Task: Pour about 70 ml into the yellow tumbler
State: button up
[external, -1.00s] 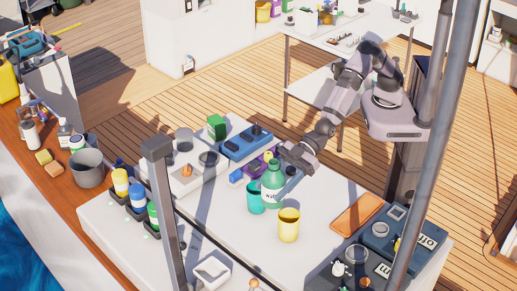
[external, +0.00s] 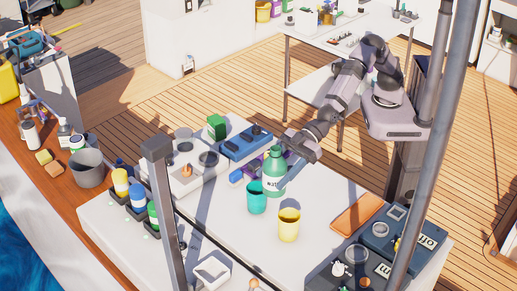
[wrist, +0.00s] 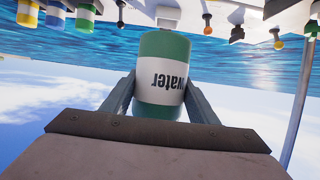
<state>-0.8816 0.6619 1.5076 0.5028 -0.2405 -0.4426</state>
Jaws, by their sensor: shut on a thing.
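The yellow tumbler (external: 289,227) stands upright on the white worktop, its open top facing up. A green bottle with a white label (external: 274,173) is held in my gripper (external: 284,170), just behind and left of the tumbler. In the wrist view the bottle (wrist: 161,110) sits between my two fingers (wrist: 160,98), and its label reads "water" upside down. The bottle looks about upright in the external view and raised above the worktop. A teal tumbler (external: 256,200) stands just left of the yellow one, partly below the bottle. The liquid inside the tumblers cannot be made out.
A blue case (external: 245,145) and a green box (external: 217,127) lie behind. An orange tray (external: 356,213) lies to the right. Bottles with yellow, blue and green tops stand in a rack at the left (external: 139,203). A grey post (external: 165,210) rises in front.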

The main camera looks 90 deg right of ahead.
jog(key=r+p, duration=0.1)
jog(key=p, duration=0.1)
send_over(289, 226)
jog(key=s+a+f+p, duration=0.2)
jog(key=s+a+p, duration=0.1)
jog(key=s+a, duration=0.25)
jog(key=f, duration=1.4)
jog(key=shift+w+f, duration=0.2)
jog(key=shift+f, duration=0.2)
jog(key=shift+r+b, duration=0.1)
jog(key=shift+b, duration=0.2)
